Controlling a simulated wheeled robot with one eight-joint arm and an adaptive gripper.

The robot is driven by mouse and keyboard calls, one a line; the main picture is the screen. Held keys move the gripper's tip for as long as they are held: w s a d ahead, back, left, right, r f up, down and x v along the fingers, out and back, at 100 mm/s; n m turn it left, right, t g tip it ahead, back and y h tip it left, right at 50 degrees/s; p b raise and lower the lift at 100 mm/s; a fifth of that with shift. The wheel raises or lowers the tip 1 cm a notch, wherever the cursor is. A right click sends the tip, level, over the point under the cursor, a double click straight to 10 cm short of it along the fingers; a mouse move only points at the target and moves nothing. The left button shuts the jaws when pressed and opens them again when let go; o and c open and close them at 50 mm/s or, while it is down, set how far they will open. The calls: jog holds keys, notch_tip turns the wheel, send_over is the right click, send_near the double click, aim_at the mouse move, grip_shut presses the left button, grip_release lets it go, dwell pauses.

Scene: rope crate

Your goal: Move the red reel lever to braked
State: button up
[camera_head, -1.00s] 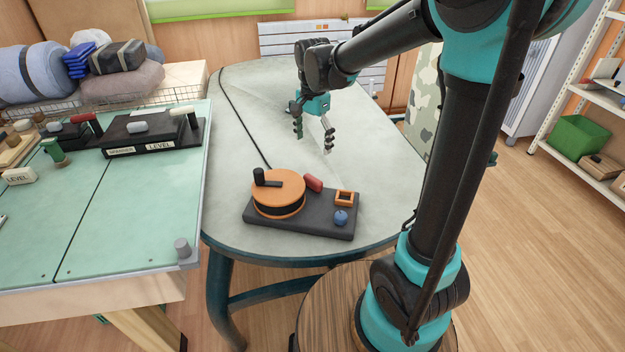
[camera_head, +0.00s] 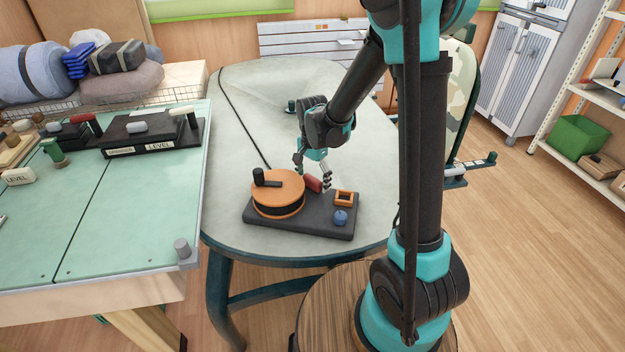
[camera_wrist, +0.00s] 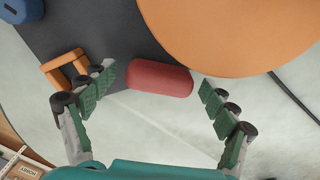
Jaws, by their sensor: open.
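The red reel lever (camera_head: 313,184) stands on a dark base (camera_head: 292,226), just right of the orange reel (camera_head: 279,188). In the wrist view the red lever (camera_wrist: 160,78) lies between the orange reel (camera_wrist: 225,30) and a small orange square frame (camera_wrist: 65,70). My gripper (camera_head: 313,180) is open and empty, close behind the lever in the head view. In the wrist view its fingers (camera_wrist: 155,95) are spread to either side of the lever, with gaps showing on both sides. Contact with the lever does not show.
A blue knob (camera_head: 340,217) and the orange square frame (camera_head: 344,198) sit at the base's right end. A black crank handle (camera_head: 260,178) rises from the reel. A black cable runs back across the grey table (camera_head: 235,110). The table behind the base is mostly clear.

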aim_at(312, 178)
jog(key=c, duration=1.2)
jog(key=shift+o, duration=0.2)
jog(key=shift+s+a+n, duration=0.1)
jog(key=shift+n, duration=0.7)
jog(key=o, duration=1.2)
jog(key=shift+c, duration=0.2)
notch_tip(312, 178, up, 12)
